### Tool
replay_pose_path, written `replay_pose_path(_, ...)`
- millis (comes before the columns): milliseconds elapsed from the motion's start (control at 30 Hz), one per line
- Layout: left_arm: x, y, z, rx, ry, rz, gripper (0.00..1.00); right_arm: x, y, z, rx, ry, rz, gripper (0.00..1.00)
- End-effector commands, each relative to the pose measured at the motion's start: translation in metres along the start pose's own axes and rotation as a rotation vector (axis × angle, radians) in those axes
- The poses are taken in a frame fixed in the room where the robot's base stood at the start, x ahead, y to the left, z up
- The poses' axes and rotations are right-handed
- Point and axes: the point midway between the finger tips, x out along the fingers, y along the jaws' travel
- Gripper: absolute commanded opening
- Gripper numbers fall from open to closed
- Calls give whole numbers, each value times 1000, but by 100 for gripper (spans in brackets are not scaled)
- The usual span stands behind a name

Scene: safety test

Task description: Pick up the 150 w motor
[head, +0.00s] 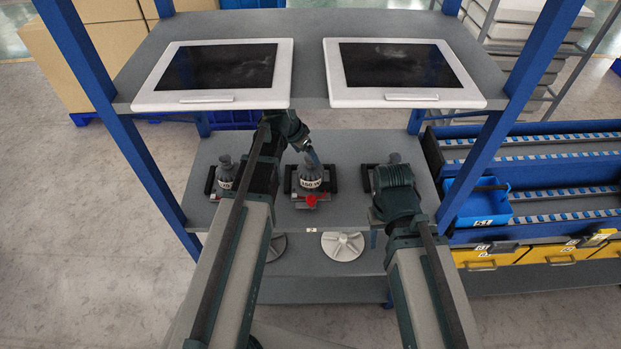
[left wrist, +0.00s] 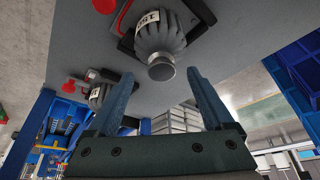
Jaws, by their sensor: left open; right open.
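The motor labelled 150 W (head: 311,183), a dark grey ribbed body with a white label, stands on a small stand with a red knob at the middle of the shelf. My left gripper (head: 309,155) is open just above it. In the left wrist view the motor (left wrist: 158,35) appears upside down, and its round end lies between the tips of my open left gripper (left wrist: 160,74), with gaps visible on both sides. My right arm reaches over the right part of the shelf; its fingers are hidden.
Another labelled motor (head: 225,175) stands left on the shelf. Two white-framed screens (head: 214,97) (head: 410,98) sit on the upper shelf. Blue posts (head: 490,125) flank the shelf. A blue bin (head: 484,205) is on the right rack. Free shelf surface (head: 345,208) shows between the arms.

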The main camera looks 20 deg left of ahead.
Motion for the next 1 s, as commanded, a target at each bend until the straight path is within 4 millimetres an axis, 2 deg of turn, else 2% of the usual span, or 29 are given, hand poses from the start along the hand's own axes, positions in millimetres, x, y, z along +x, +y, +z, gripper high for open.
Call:
replay_pose_path(267,11,-1,0,0,0,0,86,10,-1,-1,-2,0,0,50)
replay_pose_path(600,52,-3,-2,2,-1,0,86,47,-4,-3,-1,0,1,50)
replay_pose_path(867,52,-2,-3,0,-1,0,86,46,-4,-3,-1,0,1,50)
replay_pose_path(900,52,-2,-3,0,-1,0,84,46,-4,-3,-1,0,1,50)
replay_pose_path(1000,52,-2,-3,0,-1,0,66,46,-4,-3,-1,0,1,50)
